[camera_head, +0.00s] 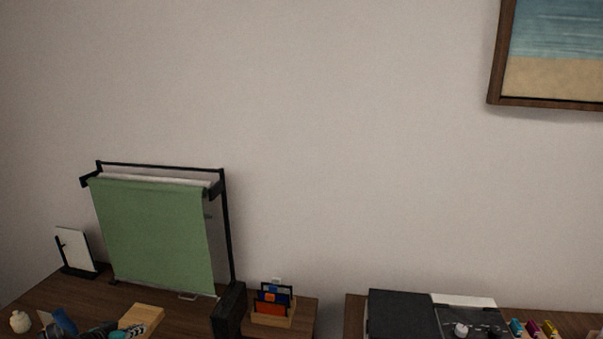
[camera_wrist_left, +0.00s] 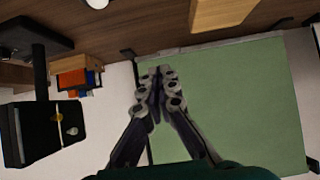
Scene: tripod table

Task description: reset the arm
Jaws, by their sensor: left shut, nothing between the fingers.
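My left gripper (camera_wrist_left: 157,76) is shut and empty, its two dark linked fingers together in the left wrist view. It is seen against a green hanging sheet, and I cannot tell the gap between them. In the head view only a small dark and teal part at the bottom left seems to belong to this arm. My right gripper is in neither view.
The green sheet (camera_head: 155,235) hangs from a black stand on the left table. A wooden block (camera_head: 143,318), a card organizer (camera_head: 272,304) and a white frame (camera_head: 76,250) stand nearby. A second table holds a black box (camera_head: 402,314).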

